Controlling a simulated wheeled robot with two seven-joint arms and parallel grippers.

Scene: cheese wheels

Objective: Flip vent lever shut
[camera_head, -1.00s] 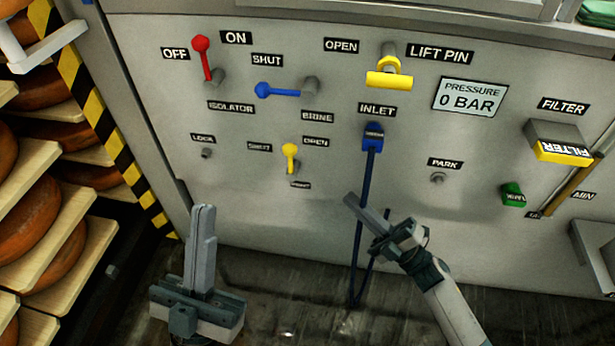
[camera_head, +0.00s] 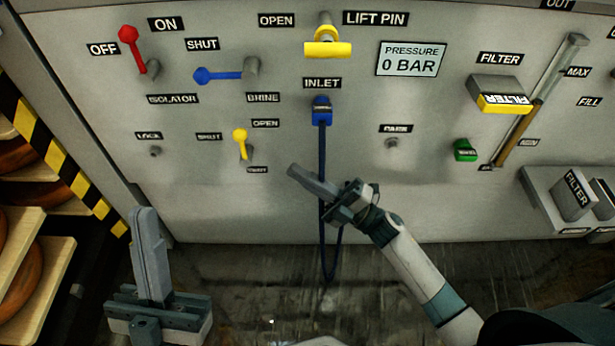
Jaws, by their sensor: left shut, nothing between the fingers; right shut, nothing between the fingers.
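The yellow vent lever (camera_head: 240,142) is on the lower left of the grey panel (camera_head: 330,218). Its knob points up, just left of the OPEN label (camera_head: 265,123). The SHUT label (camera_head: 208,136) is to its left, and a small blurred label (camera_head: 257,169) is below it. My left gripper (camera_head: 147,222) is shut and empty, below and left of the lever, apart from it. My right gripper (camera_head: 298,174) is shut and empty, below and right of the lever, in front of the blue inlet hose. Neither gripper touches the lever.
A red isolator lever (camera_head: 130,42) and a blue brine lever (camera_head: 215,76) are above. A blue inlet plug (camera_head: 321,111) with a hanging hose (camera_head: 322,150) is to the right. A yellow lift pin (camera_head: 327,48) is higher up. Shelves with cheese wheels (camera_head: 15,245) stand at left.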

